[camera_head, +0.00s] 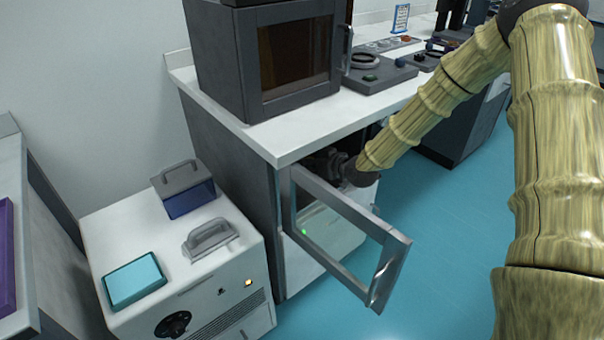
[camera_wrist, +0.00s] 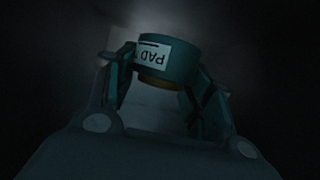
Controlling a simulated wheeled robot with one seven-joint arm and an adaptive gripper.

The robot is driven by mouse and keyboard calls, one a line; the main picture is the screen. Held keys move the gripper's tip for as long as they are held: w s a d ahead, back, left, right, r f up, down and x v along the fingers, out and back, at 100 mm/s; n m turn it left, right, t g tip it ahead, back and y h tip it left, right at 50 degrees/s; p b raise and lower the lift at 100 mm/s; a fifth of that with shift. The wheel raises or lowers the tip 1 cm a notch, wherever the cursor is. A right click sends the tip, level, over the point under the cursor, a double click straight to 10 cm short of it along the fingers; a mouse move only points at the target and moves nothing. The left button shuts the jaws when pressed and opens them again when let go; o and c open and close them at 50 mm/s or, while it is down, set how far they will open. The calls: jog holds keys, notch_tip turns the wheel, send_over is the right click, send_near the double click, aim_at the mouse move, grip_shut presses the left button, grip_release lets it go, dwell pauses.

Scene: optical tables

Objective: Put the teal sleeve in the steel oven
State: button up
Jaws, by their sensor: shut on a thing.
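The teal sleeve (camera_wrist: 180,59) is a short round piece with a white label reading "PAD" upside down in the wrist view. My gripper (camera_wrist: 166,82) is shut on it, one finger on each side; an orange-brown patch shows under its rim. In the head view my gripper (camera_head: 330,164) is under the counter, in the opening of the steel oven (camera_head: 280,235). The sleeve is hidden in the head view. The oven door (camera_head: 345,208) stands open, swung outward. The wrist view is dark, and I cannot tell how far the sleeve is above the oven floor.
The white counter (camera_head: 290,133) overhangs the opening and carries a dark cabinet (camera_head: 265,60) with a window. The open door frame juts out below my arm. A white unit (camera_head: 190,270) with a teal-lidded block (camera_head: 134,279) stands left. The blue floor (camera_head: 430,250) is clear at right.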

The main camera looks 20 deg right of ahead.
jog(key=x, duration=0.4)
jog(key=shift+s+f+b, duration=0.1)
jog(key=shift+b, duration=0.3)
jog(key=shift+w+f+b, duration=0.2)
jog(key=shift+f+b, duration=0.4)
jog(key=shift+f, duration=2)
jog(key=shift+f, duration=0.2)
jog(key=o, duration=1.2)
jog(key=shift+r, duration=0.15)
